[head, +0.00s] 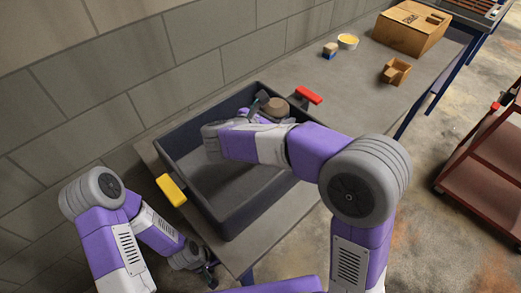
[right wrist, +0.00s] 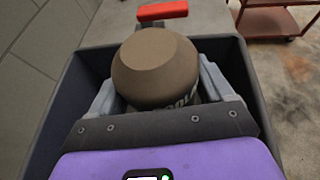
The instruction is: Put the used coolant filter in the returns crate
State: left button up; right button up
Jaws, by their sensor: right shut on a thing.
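The crate stands on a grey table (head: 345,98) against a block wall, with a yellow handle (head: 171,190) at its near end. Further along are a cardboard box (head: 411,35), a small open box (head: 395,71), a yellow-topped tin (head: 347,41) and a small block (head: 330,50). A red cart (head: 490,165) stands right.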

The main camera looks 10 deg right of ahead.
notch_tip(320, 180, down, 9)
jog(key=b, duration=0.3)
jog(key=shift+f, duration=0.1)
jog(key=shift+f, duration=0.15)
jog(key=o, duration=1.3)
jog(key=shift+s+a+r, duration=0.1)
jog(key=shift+r, duration=0.1)
jog(key=p+v, duration=0.2)
jog(key=v, duration=0.9)
jog(key=shift+s+a+r, duration=0.15)
jog(key=shift+s+a, duration=0.1)
jog(key=shift+a, duration=0.05)
